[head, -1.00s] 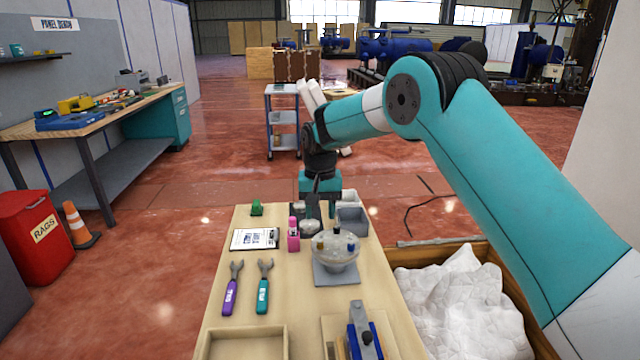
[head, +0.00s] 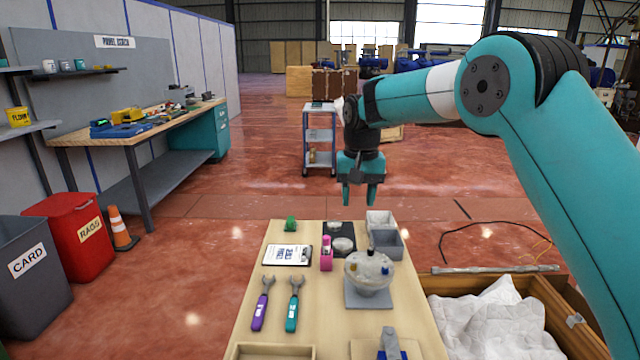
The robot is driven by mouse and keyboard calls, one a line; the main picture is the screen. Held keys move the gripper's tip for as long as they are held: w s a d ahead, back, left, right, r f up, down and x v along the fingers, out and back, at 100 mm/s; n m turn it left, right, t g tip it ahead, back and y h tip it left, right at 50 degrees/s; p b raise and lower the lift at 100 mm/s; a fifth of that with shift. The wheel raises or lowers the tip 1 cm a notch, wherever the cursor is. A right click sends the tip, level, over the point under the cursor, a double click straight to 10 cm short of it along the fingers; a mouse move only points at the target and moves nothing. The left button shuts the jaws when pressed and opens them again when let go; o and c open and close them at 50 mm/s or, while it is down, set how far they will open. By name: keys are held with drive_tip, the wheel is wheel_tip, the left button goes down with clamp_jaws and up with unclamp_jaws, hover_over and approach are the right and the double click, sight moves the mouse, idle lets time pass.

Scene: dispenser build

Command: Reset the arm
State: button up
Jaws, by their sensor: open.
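My gripper (head: 359,196) hangs pointing down in the head view, above the far end of the wooden work table (head: 285,251). Its two dark teal fingers are apart with nothing between them. My teal arm reaches in from the right side. Below and in front of the gripper are a dark mat (head: 337,228) with pale round parts, a white bin (head: 378,218) and a grey bin (head: 387,246). A dome-topped dispenser (head: 368,273) stands on a grey square plate nearer to me.
The table also holds a pink holder (head: 326,258), a clipboard (head: 288,255), a green item (head: 291,224), a purple wrench (head: 262,306) and a teal wrench (head: 293,306). A crate (head: 560,285) with white sheeting stands at right. A shelf cart (head: 319,140) stands behind.

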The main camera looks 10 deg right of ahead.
drive_tip(key=s+a+r+n+y, duration=0.1)
drive_tip(key=s+n, duration=0.2)
drive_tip(key=s, duration=1)
drive_tip(key=s+a+r+n+y+p, duration=0.1)
drive_tip(key=s+r+n, duration=0.1)
drive_tip(key=s, duration=1)
drive_tip(key=s+a+r+n+y, duration=0.2)
drive_tip(key=s+n, duration=0.2)
drive_tip(key=s, duration=0.9)
drive_tip(key=shift+s+r+p, duration=0.2)
drive_tip(key=shift+s+p, duration=0.1)
